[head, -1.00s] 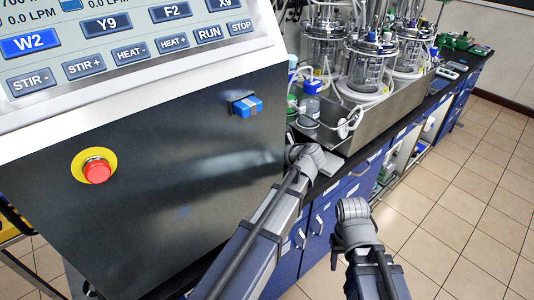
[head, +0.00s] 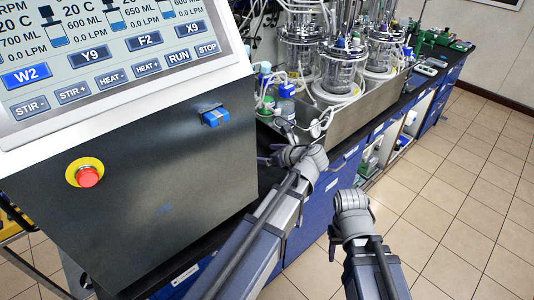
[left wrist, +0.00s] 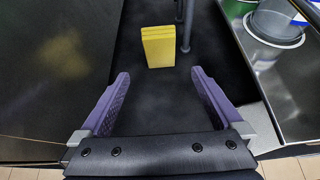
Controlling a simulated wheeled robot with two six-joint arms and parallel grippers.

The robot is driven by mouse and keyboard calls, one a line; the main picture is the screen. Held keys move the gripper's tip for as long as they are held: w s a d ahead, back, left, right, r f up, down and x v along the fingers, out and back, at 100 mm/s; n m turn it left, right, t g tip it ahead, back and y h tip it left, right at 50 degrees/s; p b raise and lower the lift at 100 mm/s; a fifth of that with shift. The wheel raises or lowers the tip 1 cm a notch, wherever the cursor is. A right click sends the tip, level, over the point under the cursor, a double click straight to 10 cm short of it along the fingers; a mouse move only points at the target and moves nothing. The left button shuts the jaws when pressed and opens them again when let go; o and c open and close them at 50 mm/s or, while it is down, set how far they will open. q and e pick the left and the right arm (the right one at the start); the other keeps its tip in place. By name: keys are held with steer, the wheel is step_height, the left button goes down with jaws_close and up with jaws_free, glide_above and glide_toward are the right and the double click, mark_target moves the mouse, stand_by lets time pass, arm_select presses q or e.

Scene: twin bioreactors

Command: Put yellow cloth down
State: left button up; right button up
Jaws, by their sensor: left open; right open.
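The yellow cloth (left wrist: 158,47), a folded block, rests on the dark bench top in the left wrist view. It stands just beyond the fingertips of my left gripper (left wrist: 160,76), centred between the two purple fingers and not touched by them. My left gripper is open and empty. In the head view my left gripper (head: 276,148) is low over the bench beside the console, and the cloth does not show there. My right arm is held over the floor in front of the bench; its fingers do not show.
The console with a screen and a red stop button (head: 88,176) stands at left. A steel tray (head: 345,112) with glass bioreactors (head: 343,68) lies behind my left gripper. Thin metal posts (left wrist: 186,25) rise beside the cloth. The tiled floor at right is clear.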

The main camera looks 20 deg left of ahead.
arm_select(q)
steer(key=s+d+f+n+h, duration=0.1)
steer(key=s+n, duration=0.1)
steer(key=s+d+f+n+g+h, duration=0.1)
steer(key=s+d+f+n, duration=0.1)
steer(key=s+d+f+n+g, duration=0.1)
steer(key=s+f+n, duration=0.1)
steer(key=shift+s+d+f+n+h, duration=0.2)
steer(key=shift+s+d+n+h, duration=0.1)
steer(key=shift+h, duration=0.1)
steer(key=s+d+f+n+g+h, duration=0.2)
steer(key=s+d+n+h, duration=0.1)
steer(key=s+d+n, duration=0.3)
steer(key=s+d+f+n+g+h, duration=0.2)
steer(key=s+d+n, duration=0.4)
steer(key=s, duration=0.3)
steer(key=shift+d+f+n+h, duration=0.3)
steer(key=shift+f+n+h, duration=0.4)
steer(key=shift+f, duration=0.15)
